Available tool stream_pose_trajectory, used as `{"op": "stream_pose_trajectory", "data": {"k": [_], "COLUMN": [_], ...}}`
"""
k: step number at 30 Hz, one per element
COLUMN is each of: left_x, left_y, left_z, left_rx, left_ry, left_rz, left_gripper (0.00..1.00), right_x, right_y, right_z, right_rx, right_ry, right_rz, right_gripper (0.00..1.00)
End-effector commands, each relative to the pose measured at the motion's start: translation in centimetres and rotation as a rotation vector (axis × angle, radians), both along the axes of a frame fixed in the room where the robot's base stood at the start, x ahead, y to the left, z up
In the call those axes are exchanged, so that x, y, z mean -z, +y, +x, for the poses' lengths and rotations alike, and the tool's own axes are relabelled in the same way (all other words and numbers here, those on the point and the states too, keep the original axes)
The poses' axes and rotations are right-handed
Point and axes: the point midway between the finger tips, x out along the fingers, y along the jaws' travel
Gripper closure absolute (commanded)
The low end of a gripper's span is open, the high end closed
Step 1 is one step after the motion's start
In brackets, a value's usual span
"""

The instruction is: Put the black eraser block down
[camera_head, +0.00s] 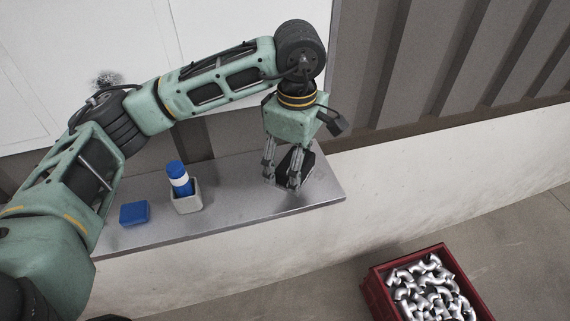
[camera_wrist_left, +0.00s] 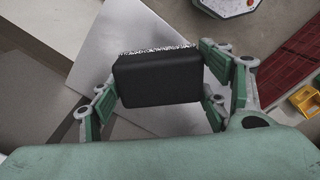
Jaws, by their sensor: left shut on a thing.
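The black eraser block (camera_wrist_left: 157,80) is between the fingers of my left gripper (camera_wrist_left: 160,95) in the left wrist view, with a pale speckled strip along one edge. In the head view my left gripper (camera_head: 282,181) points down over the right part of the grey metal shelf (camera_head: 240,207), shut on the black eraser block (camera_head: 296,162), which shows partly behind the fingers. I cannot tell whether the block touches the shelf. My right gripper is in neither view.
A blue block (camera_head: 134,213) lies on the shelf's left part. Beside it a grey holder (camera_head: 186,199) contains a blue-and-white marker or bottle (camera_head: 178,175). A whiteboard (camera_head: 60,70) hangs behind. A red crate (camera_head: 382,292) of metal pipe castings stands on the floor at lower right.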

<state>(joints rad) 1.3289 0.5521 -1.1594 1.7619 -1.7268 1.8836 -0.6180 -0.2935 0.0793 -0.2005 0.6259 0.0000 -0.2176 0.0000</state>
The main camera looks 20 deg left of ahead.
Motion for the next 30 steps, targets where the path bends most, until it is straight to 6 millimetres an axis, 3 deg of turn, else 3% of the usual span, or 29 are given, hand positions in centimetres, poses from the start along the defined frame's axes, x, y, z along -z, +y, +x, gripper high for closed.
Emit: {"op": "stream_pose_trajectory", "data": {"k": [1, 7, 11, 18, 24, 25, 30], "left_x": [0.2, 1.9, 2.5, 5.6, 5.9, 6.0, 5.9], "left_y": [0.8, 2.6, 2.8, 2.8, 2.8, 2.8, 2.8], "left_z": [0.6, 2.3, 2.5, 2.4, 2.5, 2.5, 2.4], "left_rx": [-0.005, 0.000, 0.001, 0.000, 0.001, 0.001, 0.001], "left_ry": [0.004, 0.000, 0.001, 0.002, -0.002, -0.001, -0.001], "left_rz": [0.000, -0.001, 0.000, -0.001, 0.000, 0.000, 0.000], "left_gripper": [0.60, 0.60, 0.60, 0.60, 0.60, 0.28, 0.13], "right_x": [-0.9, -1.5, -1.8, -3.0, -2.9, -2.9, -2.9], "right_y": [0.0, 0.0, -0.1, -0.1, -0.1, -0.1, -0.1], "right_z": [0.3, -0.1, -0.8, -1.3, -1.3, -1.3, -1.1], "right_rx": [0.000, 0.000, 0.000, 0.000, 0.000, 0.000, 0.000], "right_ry": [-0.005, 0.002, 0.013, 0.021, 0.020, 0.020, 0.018], "right_rz": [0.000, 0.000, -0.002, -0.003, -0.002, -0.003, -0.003], "right_gripper": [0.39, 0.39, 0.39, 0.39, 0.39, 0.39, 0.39]}}
